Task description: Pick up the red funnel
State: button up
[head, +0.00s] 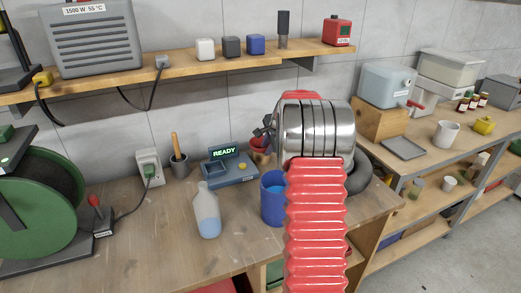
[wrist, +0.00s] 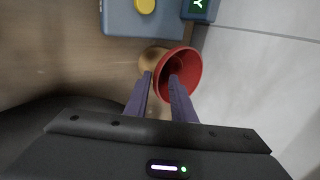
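The red funnel (wrist: 190,62) shows its wide round mouth in the wrist view, next to a round tan piece (wrist: 150,58) that it seems to stand on or in. My gripper (wrist: 161,78) is open, its two purple-grey fingers apart at the funnel's near-left rim. The right finger overlaps the mouth and the left finger lies outside the rim; I cannot tell whether either touches. In the head view the funnel (head: 258,144) is partly hidden behind my arm and gripper, right of the READY device.
The blue-grey READY device (head: 230,167) stands close left of the funnel. A blue cup (head: 272,200) and a bottle (head: 207,212) stand nearer on the bench. A dark coiled hose (head: 359,176) shows behind my arm. A shelf (head: 190,66) runs above.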

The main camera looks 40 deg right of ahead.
jog(key=shift+o, duration=0.8)
jog(key=shift+s+r, duration=0.15)
jog(key=shift+r, duration=0.05)
jog(key=v, duration=1.3)
jog(key=shift+s, duration=0.2)
jog(key=shift+a, duration=0.1)
